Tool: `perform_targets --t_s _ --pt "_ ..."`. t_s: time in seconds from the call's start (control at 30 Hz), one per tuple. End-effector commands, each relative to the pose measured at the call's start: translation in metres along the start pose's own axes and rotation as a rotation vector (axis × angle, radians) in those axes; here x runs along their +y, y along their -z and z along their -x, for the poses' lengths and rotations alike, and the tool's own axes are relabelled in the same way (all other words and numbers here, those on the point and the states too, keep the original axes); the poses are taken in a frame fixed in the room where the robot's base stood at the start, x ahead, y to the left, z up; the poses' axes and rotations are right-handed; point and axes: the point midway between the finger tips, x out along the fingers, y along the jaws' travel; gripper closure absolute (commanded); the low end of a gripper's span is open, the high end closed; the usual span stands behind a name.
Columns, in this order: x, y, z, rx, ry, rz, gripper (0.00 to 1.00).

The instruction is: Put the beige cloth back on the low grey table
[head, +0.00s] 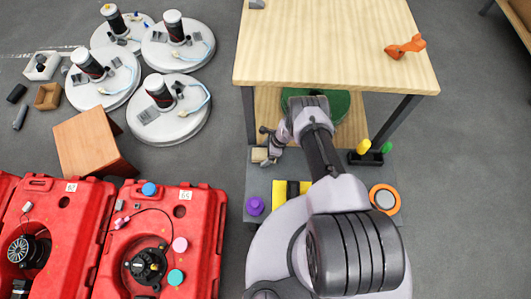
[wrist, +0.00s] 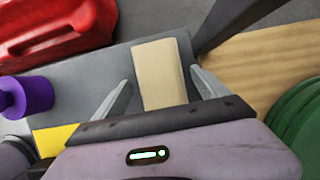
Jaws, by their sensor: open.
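The beige cloth (wrist: 160,65) looks like a folded rectangular block. In the wrist view it lies on the grey top of the low grey table (wrist: 95,72). In the head view my gripper (head: 269,145) is close to the cloth, partly hiding that corner.
A purple knob-like object (head: 255,206), a yellow block (head: 291,190) and an orange-ringed disc (head: 385,199) are on the grey top. A wooden table (head: 330,45) with a dark leg stands behind. Red cases (head: 160,235) are at left. A green round thing (wrist: 300,130) is at right.

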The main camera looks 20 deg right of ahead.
Motion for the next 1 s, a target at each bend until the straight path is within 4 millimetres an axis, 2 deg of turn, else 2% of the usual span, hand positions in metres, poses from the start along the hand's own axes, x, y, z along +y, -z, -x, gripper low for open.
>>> perform_targets --t_s 0.07,0.33,0.5,0.63,1.0 --pt "-0.001 -0.002 0.009 0.000 0.001 -0.001 0.16" --pt "-0.001 -0.004 0.087 0.000 0.002 -0.002 0.16" --pt "0.000 -0.003 0.117 0.000 0.001 -0.002 0.16" --pt "0.000 -0.002 0.123 0.000 0.000 0.000 0.16" --pt "0.000 -0.001 0.122 0.000 0.000 0.000 0.16"
